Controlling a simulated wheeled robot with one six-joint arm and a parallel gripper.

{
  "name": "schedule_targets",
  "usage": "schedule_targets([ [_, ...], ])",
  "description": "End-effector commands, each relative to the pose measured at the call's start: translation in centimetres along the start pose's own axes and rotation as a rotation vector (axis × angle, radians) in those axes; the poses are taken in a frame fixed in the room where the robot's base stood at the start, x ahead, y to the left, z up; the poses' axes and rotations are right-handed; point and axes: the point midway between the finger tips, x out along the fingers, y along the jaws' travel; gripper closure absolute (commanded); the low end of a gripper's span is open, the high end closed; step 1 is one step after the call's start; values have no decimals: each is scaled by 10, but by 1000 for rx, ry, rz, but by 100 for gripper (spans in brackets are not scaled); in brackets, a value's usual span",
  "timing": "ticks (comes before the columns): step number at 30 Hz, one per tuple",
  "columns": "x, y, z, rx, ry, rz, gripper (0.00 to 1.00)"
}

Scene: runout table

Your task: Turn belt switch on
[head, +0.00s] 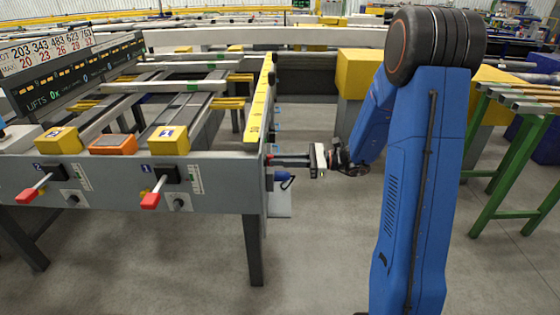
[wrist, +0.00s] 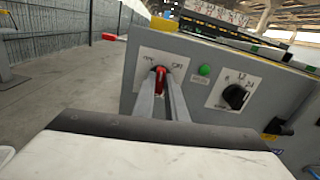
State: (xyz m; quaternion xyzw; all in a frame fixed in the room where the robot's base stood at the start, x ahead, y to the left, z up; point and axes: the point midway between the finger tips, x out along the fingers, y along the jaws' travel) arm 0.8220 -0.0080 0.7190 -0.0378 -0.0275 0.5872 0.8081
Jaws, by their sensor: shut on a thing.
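The belt switch (wrist: 159,76) is a red knob on a white plate on the grey end panel of the runout table. In the wrist view, small labels sit at its upper left and upper right; the right one seems to read ON. My gripper (wrist: 161,86) has its two grey fingers closed on the red knob. The fingers hide much of the knob, so I cannot tell clearly which label it points to. In the head view my gripper (head: 272,161) reaches left to the table's right end, and the knob is hidden there.
In the wrist view a green button (wrist: 204,70) and a black rotary knob (wrist: 235,96) sit right of the switch. In the head view, red-handled levers (head: 150,200) are on the table's front. A green-legged rack (head: 515,165) stands at right. Floor between is clear.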

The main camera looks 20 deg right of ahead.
Motion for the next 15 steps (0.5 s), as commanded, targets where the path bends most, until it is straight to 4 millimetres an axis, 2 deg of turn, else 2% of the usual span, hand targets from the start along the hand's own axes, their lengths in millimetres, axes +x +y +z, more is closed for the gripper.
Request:
schedule_targets([
  [15,0,-2,-1,488,1,-1,100],
])
